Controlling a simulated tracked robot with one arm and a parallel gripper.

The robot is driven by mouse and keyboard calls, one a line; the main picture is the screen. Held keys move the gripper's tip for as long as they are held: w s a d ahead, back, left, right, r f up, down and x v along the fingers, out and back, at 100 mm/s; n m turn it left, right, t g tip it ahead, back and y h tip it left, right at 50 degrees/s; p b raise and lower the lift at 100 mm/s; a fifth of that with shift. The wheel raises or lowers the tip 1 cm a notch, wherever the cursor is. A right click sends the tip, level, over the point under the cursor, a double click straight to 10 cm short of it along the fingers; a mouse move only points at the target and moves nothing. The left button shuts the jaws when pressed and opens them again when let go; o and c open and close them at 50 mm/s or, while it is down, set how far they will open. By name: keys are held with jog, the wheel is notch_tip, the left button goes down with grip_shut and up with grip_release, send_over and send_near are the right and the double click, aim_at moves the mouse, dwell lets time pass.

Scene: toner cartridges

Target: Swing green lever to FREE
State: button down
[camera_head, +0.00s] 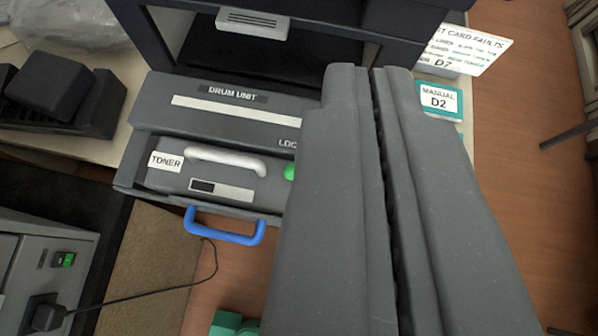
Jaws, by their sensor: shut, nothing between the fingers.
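The green lever (289,172) shows only as a small green piece at the left edge of my gripper. The rest of it is hidden behind the fingers. It sits on the grey front of the drum unit (240,120), just below the partly covered letters "LOC". No FREE mark is in view. My gripper (370,72) is shut and empty, its two grey fingers side by side with a thin dark line between them. It covers the right part of the unit. Whether it touches the lever, I cannot tell.
Left of the lever is a toner cartridge (205,182) with a white handle (225,159). A blue handle (224,226) sticks out below. A "MANUAL D2" card (439,101) lies at the right. A grey machine (40,265) with a cable stands lower left.

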jog(key=w+f+n+g+y+p, duration=0.1)
jog(key=w+f+n+g+p, duration=0.1)
jog(key=f+p, duration=0.5)
jog(key=w+a+f+n+g+p, duration=0.1)
jog(key=w+f+n+g+p, duration=0.2)
jog(key=f+g+p, duration=0.4)
jog(key=shift+w+a+f+y+p, duration=0.3)
jog(key=shift+w+f+y+p, duration=0.25)
jog(key=shift+p, duration=1.6)
jog(key=shift+f, duration=0.25)
jog(key=x, duration=0.9)
jog(key=shift+f, duration=0.4)
jog(key=shift+s+a+b, duration=0.1)
jog(key=shift+b, duration=0.2)
